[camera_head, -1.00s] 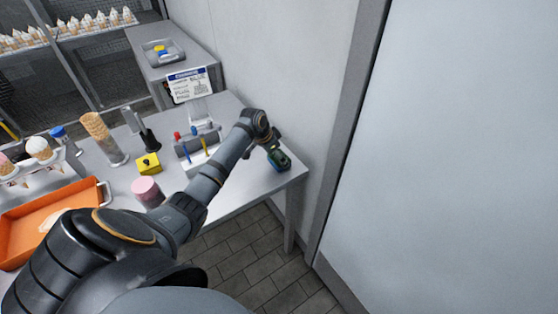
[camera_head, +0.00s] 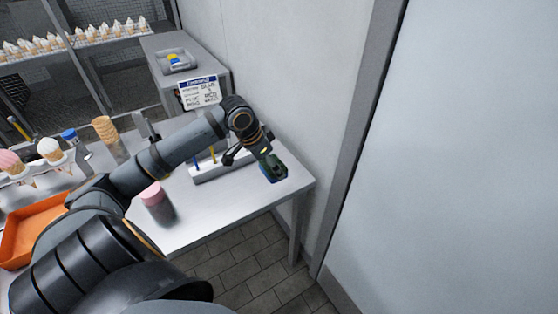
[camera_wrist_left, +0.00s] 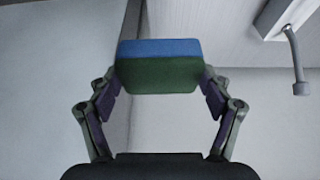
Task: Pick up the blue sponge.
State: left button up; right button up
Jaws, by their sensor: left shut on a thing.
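The blue sponge (camera_wrist_left: 158,48) has a blue layer and a green layer. In the left wrist view it sits between the two fingertips of my left gripper (camera_wrist_left: 158,80), which is shut on it. In the head view the sponge (camera_head: 273,170) hangs at the end of my left arm, near the right end of the metal table (camera_head: 215,215). My left gripper (camera_head: 264,155) partly covers it there. It looks raised above the table, though the gap is hard to judge. My right gripper is in neither view.
A pink cylinder (camera_head: 153,194) stands near the table's front edge. An orange tray (camera_head: 30,232) and a cone stack (camera_head: 106,131) are further left. A wall (camera_head: 315,100) borders the table's right end.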

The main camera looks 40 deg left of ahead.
pick_arm(q)
jog(key=shift+s+r+p, duration=0.4)
jog(key=shift+s+p, duration=0.15)
jog(key=shift+s+d+r, duration=0.1)
jog(key=shift+s+d, duration=0.25)
jog(key=shift+s, duration=0.15)
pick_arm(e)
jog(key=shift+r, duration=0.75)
pick_arm(q)
jog(key=c, duration=0.3)
jog(key=shift+c, duration=0.2)
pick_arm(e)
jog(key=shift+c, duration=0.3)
